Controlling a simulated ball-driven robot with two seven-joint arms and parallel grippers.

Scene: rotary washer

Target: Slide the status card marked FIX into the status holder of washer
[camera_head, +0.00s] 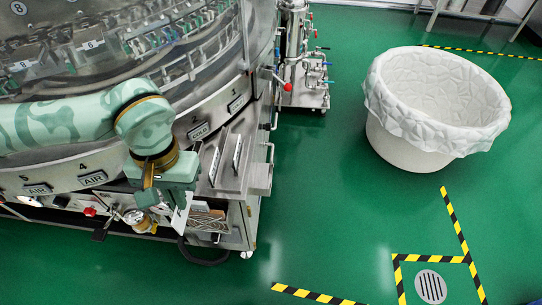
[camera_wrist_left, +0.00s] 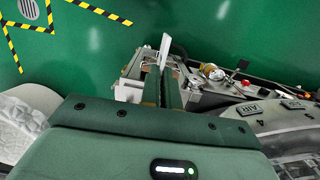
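My left gripper (camera_head: 172,203) hangs in front of the washer's (camera_head: 110,120) lower front right corner. Its fingers (camera_wrist_left: 161,88) look closed on a thin white card (camera_head: 180,219). The card (camera_wrist_left: 165,48) sticks out past the fingertips and is seen nearly edge-on, so no marking can be read. Just right of the gripper, upright pale plates stand on a metal ledge of the washer, one near (camera_head: 214,166) and one farther back (camera_head: 237,154). I cannot tell which part is the status holder. My right gripper is not in view.
An open metal box with thin rods (camera_head: 208,219) sits low beside the gripper. Pipes and a red-knobbed valve (camera_head: 90,211) run along the washer's base. A white lined bin (camera_head: 410,150) stands on the green floor at right. The floor between is clear.

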